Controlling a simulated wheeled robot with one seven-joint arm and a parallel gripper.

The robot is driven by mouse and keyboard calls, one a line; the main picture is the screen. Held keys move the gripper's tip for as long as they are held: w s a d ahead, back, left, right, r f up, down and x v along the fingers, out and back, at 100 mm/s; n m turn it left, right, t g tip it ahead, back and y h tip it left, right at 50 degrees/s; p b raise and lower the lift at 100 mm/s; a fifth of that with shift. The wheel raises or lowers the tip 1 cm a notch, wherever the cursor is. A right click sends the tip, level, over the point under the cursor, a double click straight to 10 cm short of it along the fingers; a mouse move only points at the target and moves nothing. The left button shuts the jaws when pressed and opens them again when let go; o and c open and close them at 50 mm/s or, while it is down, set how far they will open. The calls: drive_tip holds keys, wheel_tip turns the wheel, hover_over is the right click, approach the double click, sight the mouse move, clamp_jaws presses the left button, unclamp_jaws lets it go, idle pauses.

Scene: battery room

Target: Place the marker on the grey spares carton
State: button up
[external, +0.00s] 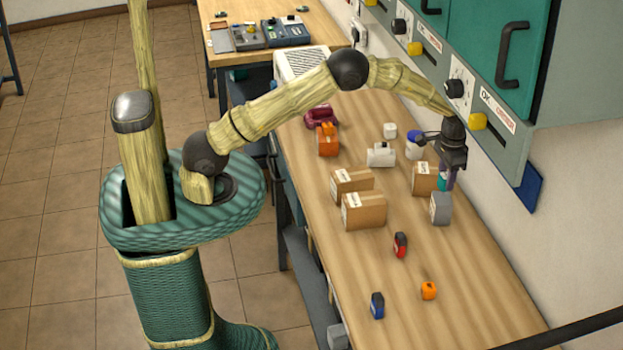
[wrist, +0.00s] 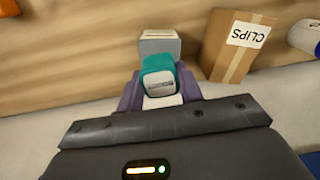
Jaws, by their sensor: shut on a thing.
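My gripper (wrist: 160,95) has purple fingers shut on the marker, a teal thing with a pale, dark-lettered end (wrist: 158,80). In the external view my gripper (external: 446,180) points down near the wall side of the bench, and a bit of the teal marker (external: 440,184) shows at its fingers. The grey spares carton (external: 441,209) stands on the bench right below. In the wrist view the carton (wrist: 160,43) shows just beyond the marker, partly hidden by it. I cannot tell whether the marker touches the carton's top.
A brown CLIPS carton (wrist: 238,46) stands close beside the grey carton. Two more brown cartons (external: 363,212) are to the left. A blue-lidded white jar (external: 414,148) is behind. Red (external: 400,245), orange (external: 428,290) and blue (external: 377,305) items lie in front, with bare wood between.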

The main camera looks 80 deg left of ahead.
sight(443, 198)
drive_tip(key=shift+f+p, duration=0.3)
drive_tip(key=shift+f, duration=1.45)
drive_tip(key=shift+f, duration=0.15)
drive_tip(key=o, duration=1)
drive_tip(key=shift+r+b, duration=0.55)
drive_tip(key=shift+r, duration=2.4)
